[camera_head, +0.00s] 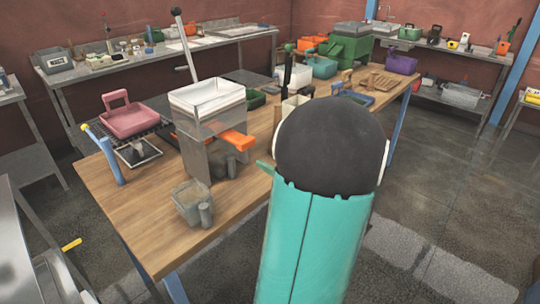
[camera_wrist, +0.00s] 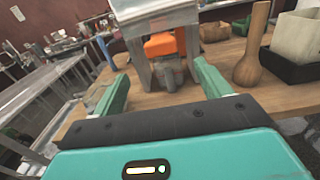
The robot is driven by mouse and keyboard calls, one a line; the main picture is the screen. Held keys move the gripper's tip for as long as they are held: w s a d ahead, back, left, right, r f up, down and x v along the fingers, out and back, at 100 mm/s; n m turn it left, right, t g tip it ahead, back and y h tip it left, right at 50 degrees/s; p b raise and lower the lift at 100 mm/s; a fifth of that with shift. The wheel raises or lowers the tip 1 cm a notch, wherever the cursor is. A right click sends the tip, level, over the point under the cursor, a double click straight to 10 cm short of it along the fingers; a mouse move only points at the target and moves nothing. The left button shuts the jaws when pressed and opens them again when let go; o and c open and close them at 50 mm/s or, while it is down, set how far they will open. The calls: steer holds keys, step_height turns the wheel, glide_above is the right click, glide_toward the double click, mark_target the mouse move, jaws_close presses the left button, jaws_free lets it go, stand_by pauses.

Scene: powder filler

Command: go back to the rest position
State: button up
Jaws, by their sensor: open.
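My gripper (camera_wrist: 160,92) shows in the wrist view with its two teal fingers spread apart and nothing between them. It faces the powder filler, a metal box-like machine (camera_head: 205,125) with a white hopper on top and an orange part (camera_head: 237,139) low on its front. In the wrist view the orange part (camera_wrist: 160,45) lies beyond the fingers, with a grey cup-like piece (camera_wrist: 168,75) below it. In the head view my teal arm with a black joint covers the right front of the wooden table, and most of my gripper is hidden behind it.
The wooden table (camera_head: 150,235) holds a grey container (camera_head: 188,203) at the front and a pink basket (camera_head: 130,120) at the left. A wooden vase-shaped piece (camera_wrist: 252,45) stands right of my gripper. Benches line the walls. Open floor lies at the right.

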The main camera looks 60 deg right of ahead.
stand_by(0.5)
steer(key=w+a+n+g+y, duration=0.25)
steer(key=w+a+n, duration=0.2)
steer(key=a, duration=0.35)
steer(key=w+a+n+g+y, duration=0.25)
steer(key=a+n+y, duration=0.2)
steer(key=a, duration=0.45)
steer(key=w+a+n+g+y, duration=0.1)
steer(key=w+a+n+y, duration=0.25)
steer(key=a+n, duration=0.35)
steer(key=s+a+r+n+g+h, duration=0.1)
steer(key=s+a+n+g+h, duration=0.2)
steer(key=a+n, duration=0.7)
steer(key=s+a+r+n+g+h, duration=0.1)
steer(key=s+a+n+g+h, duration=0.2)
steer(key=a+n, duration=0.8)
steer(key=shift+s+r+n, duration=0.25)
steer(key=shift+s+n, duration=0.55)
steer(key=shift+s, duration=0.2)
steer(key=shift+h, duration=0.25)
